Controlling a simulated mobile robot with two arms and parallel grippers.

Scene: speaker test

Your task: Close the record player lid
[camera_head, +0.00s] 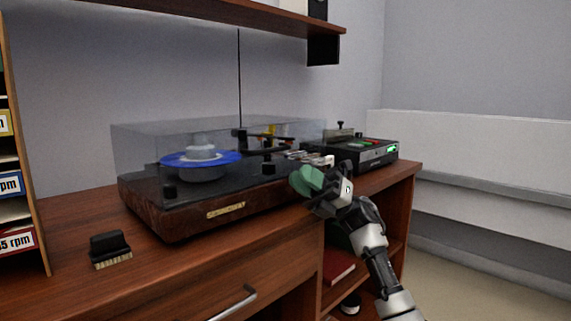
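The record player (205,212) stands on the wooden desk, with a dark platter deck, a blue record (178,160) and a tonearm (262,134). Its clear lid (140,145) shows as a see-through box over the deck and looks lowered. I cannot tell whether its edge rests fully on the base. My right gripper (315,184) is at the player's front right corner, with green rounded parts at its tip. I cannot tell whether these are its finger pads or a held thing, nor whether it touches the lid. My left gripper is not in view.
A black brush (110,250) lies at the front left of the desk (75,230). A black device with a green light (372,152) stands right of the player. A shelf (250,14) hangs above. A record rack (28,220) stands at the left.

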